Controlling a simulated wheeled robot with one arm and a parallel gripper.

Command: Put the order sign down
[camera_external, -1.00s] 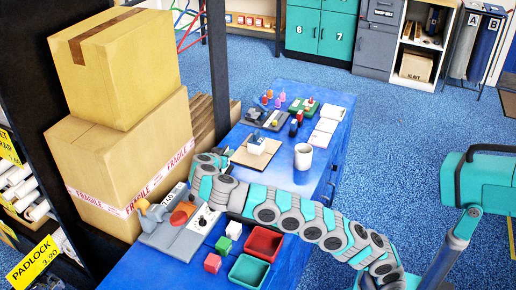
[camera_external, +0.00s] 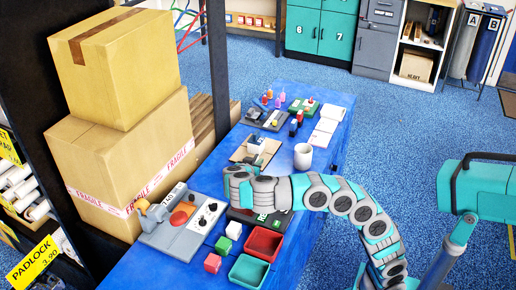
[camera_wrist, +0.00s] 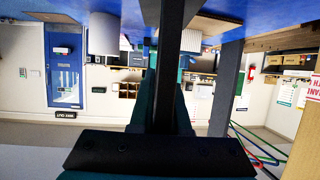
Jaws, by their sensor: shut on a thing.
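My gripper (camera_external: 233,186) is at the left end of the arm, low over the blue bench, between the grey button console and the white mug. Its fingers and whatever they hold are hard to make out in the external view. In the upside-down wrist view a dark upright piece (camera_wrist: 166,60) runs down the middle, shut in my gripper (camera_wrist: 163,105); I cannot tell whether it is the order sign. A dark panel with green and pale letters (camera_external: 265,217) shows under the arm, partly hidden; I cannot tell whether it is held or resting.
The button console (camera_external: 182,222) is left of the dark panel. Green tray (camera_external: 249,271), red tray (camera_external: 264,243) and small blocks (camera_external: 212,263) lie in front. The mug (camera_external: 303,156) and a brown board (camera_external: 240,155) are beyond. Stacked cartons (camera_external: 125,150) stand left.

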